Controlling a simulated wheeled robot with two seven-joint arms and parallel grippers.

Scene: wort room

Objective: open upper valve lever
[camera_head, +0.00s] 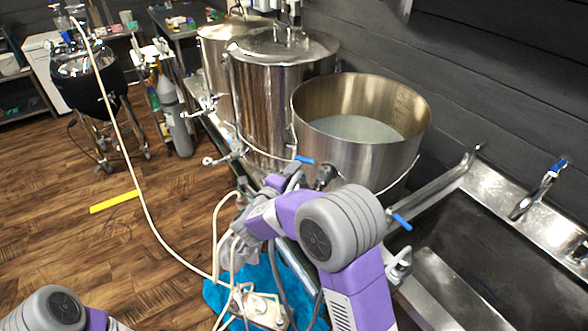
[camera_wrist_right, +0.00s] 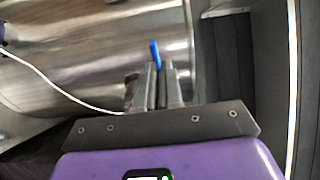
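A blue valve lever (camera_head: 305,160) shows at the front of the open steel kettle (camera_head: 385,164), just above my right gripper (camera_head: 290,179). In the right wrist view the blue lever (camera_wrist_right: 155,54) stands up at the tips of my right gripper (camera_wrist_right: 160,66). The two fingers are close together, with the lever's lower end in the narrow gap between them. The valve body behind the fingers is hidden. A second blue lever (camera_head: 401,222) is lower and to the right, apart from the gripper. My left arm shows only at the bottom left; its gripper is out of view.
Two lidded steel vessels (camera_head: 277,96) stand left of the kettle. A steel sink (camera_head: 480,262) with a blue-handled tap (camera_head: 553,172) is at the right. Pale hoses and a pump (camera_head: 262,306) on a blue towel (camera_head: 263,272) lie below my arm.

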